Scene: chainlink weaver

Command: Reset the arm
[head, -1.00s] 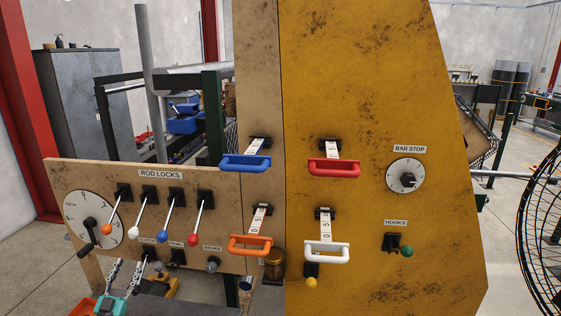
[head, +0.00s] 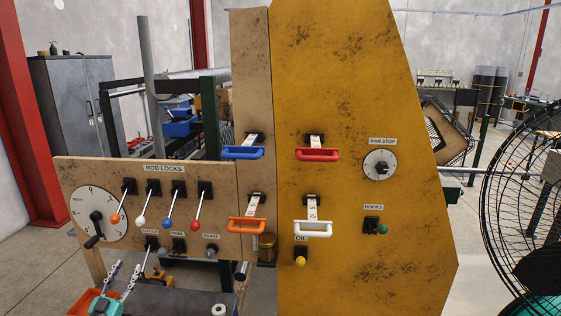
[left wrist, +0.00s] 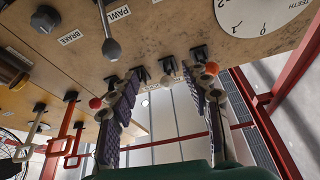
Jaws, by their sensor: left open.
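My left gripper (head: 124,268), with a teal body and dark ridged fingers, is low at the left in the head view, in front of and below the control panel (head: 75,172). Its two fingers stand apart with nothing between them. In the left wrist view, the open fingers (left wrist: 165,82) point up toward the panel's underside region, with the red knob (left wrist: 95,103) and orange knob (left wrist: 212,68) showing behind or beside them. I cannot tell whether they touch anything. My right gripper does not show.
The rod lock levers (head: 168,222), toothed dial (head: 97,215) and small knobs sit on the panel. The yellow machine plate (head: 345,90) carries red and white handles. A blue handle (head: 242,153) and orange handle (head: 248,226) stick out.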

